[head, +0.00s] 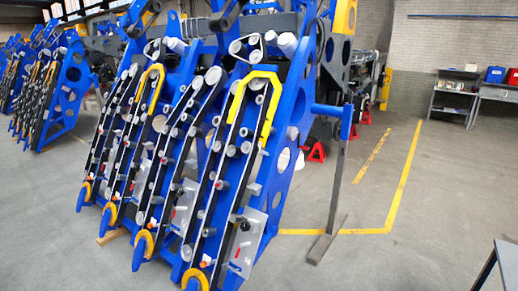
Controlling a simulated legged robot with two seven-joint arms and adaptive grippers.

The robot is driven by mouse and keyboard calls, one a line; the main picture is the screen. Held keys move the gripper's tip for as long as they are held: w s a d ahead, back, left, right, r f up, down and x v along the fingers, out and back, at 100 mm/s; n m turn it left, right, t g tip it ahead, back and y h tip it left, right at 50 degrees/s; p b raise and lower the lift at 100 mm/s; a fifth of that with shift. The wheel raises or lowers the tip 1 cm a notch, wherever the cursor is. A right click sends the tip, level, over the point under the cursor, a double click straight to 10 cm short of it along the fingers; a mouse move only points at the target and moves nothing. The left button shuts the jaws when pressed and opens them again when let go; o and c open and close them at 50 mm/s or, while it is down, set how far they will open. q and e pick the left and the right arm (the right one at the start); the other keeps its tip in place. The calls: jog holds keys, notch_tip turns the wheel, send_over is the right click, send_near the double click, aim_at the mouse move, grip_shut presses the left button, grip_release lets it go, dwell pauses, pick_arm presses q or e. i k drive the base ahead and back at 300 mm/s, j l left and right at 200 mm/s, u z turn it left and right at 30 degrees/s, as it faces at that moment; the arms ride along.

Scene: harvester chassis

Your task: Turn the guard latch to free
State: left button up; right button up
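The blue harvester chassis (288,195) stands in the middle of the head view, with slanted rows of belts, rollers and yellow guards. A silver plate (252,238) sits low on its right row, with a small black knob (245,226) and a small red piece (238,252). Similar plates with small red pieces show on the rows to the left. I cannot tell which of these small parts is the guard latch, or how it is turned. Neither of my grippers is in view.
Another blue unit (65,88) stands at the left. Red stands (316,152) and a dark upright post (338,190) are right of the chassis. Shelving (455,98) is at the back right, and a table corner (506,262) at the lower right. The right floor is mostly clear.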

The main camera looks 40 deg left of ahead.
aim_at(257, 149)
jog(key=i+j+u, duration=0.25)
jog(key=i+j, duration=0.45)
jog(key=i, duration=0.05)
